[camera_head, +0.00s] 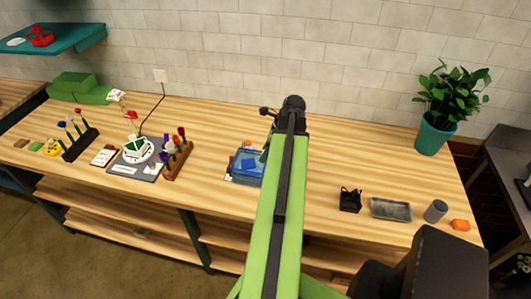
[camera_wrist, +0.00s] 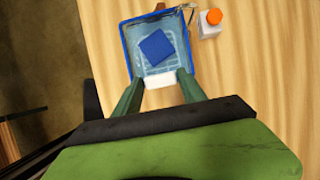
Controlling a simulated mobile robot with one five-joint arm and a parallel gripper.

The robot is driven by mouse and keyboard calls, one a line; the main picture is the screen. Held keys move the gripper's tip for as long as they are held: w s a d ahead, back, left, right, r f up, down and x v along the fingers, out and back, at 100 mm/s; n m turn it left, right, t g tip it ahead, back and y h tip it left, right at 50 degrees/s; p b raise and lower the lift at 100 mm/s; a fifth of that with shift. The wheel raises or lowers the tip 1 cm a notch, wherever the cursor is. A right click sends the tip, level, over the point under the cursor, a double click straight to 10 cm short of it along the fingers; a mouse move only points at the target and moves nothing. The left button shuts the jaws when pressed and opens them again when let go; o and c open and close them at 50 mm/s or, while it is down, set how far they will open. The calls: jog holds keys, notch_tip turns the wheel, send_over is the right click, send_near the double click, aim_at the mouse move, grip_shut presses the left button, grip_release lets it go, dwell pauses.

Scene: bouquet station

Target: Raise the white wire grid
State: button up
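Pale thin lines like a white wire grid (camera_wrist: 171,62) show inside a blue-rimmed tray (camera_wrist: 125,44) in the wrist view. A dark blue block (camera_wrist: 157,47) lies over them and hides part. A white tab (camera_wrist: 158,79) sits at the tray's near edge; I cannot tell if it belongs to the grid. My gripper (camera_wrist: 160,75) has its two green fingers apart, one on each side of this tab, with no clear contact. In the head view the tray (camera_head: 234,172) and blue block (camera_head: 248,165) are partly hidden by my arm, and the fingertips are hidden.
A white bottle with an orange cap (camera_wrist: 210,22) stands right of the tray. Left on the bench are a white bowl (camera_head: 137,151) and flower racks. A black holder (camera_head: 350,200), grey tray (camera_head: 391,209), grey cylinder (camera_head: 435,211) and potted plant (camera_head: 435,135) are right.

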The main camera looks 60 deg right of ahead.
grip_shut()
jog(key=shift+r, duration=0.1)
notch_tip(320, 180, up, 8)
jog(key=p, duration=0.8)
jog(key=shift+w+f, duration=0.1)
jog(key=shift+f, duration=0.1)
jog(key=shift+o, duration=2.2)
grip_release()
jog(key=shift+r, duration=0.1)
